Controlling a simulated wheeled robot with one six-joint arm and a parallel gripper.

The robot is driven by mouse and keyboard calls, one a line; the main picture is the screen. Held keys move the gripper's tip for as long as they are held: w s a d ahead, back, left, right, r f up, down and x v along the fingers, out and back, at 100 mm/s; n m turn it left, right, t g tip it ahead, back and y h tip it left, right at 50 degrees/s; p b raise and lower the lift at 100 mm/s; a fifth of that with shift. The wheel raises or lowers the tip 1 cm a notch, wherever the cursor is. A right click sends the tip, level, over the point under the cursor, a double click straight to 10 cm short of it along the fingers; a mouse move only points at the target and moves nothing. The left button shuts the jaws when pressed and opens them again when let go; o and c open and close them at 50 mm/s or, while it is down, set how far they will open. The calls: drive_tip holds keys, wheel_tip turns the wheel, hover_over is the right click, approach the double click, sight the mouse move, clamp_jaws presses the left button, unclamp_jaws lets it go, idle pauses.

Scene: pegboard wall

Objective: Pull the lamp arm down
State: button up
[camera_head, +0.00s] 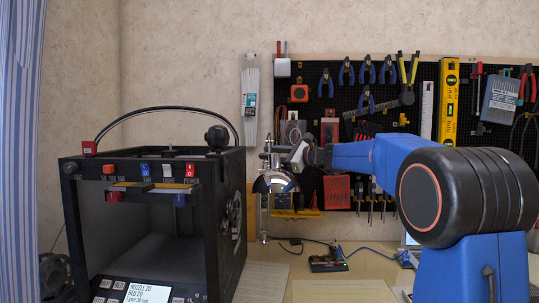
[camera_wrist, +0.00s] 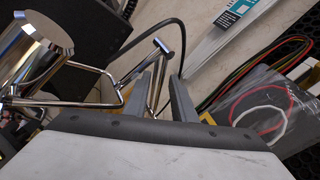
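The chrome desk lamp (camera_head: 274,183) stands between the black machine and the pegboard, with a shiny domed head and an upright post (camera_head: 264,222). In the wrist view its cylindrical head (camera_wrist: 32,50) is at the left, and a thin chrome lamp arm (camera_wrist: 158,78) runs to the gripper. My gripper (camera_wrist: 166,88) has its two grey fingers apart. The chrome arm passes between them, nearer the left finger, with a gap on the right. In the head view the fingers are too small to make out beside the upper lamp.
A black 3D printer (camera_head: 155,215) stands close left of the lamp. The pegboard (camera_head: 420,115) with hanging tools is behind my arm. A small dark device (camera_head: 327,262) and cables lie on the table (camera_head: 345,290), whose front middle is fairly clear.

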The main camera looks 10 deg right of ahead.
clamp_jaws()
drive_tip(key=shift+s+f+n+t+y, duration=0.25)
drive_tip(key=shift+s+f+n+y, duration=0.2)
drive_tip(key=shift+f+n+y, duration=0.3)
drive_tip(key=shift+s+f+n+t+y, duration=0.2)
drive_tip(key=shift+s+f+n+y, duration=0.35)
drive_tip(key=shift+n, duration=0.35)
drive_tip(key=shift+s+f+n+t+y, duration=0.3)
drive_tip(key=shift+f+n+y, duration=0.2)
drive_tip(key=shift+f+n, duration=0.3)
drive_tip(key=shift+r, duration=0.1)
unclamp_jaws()
drive_tip(key=shift+s+d, duration=0.1)
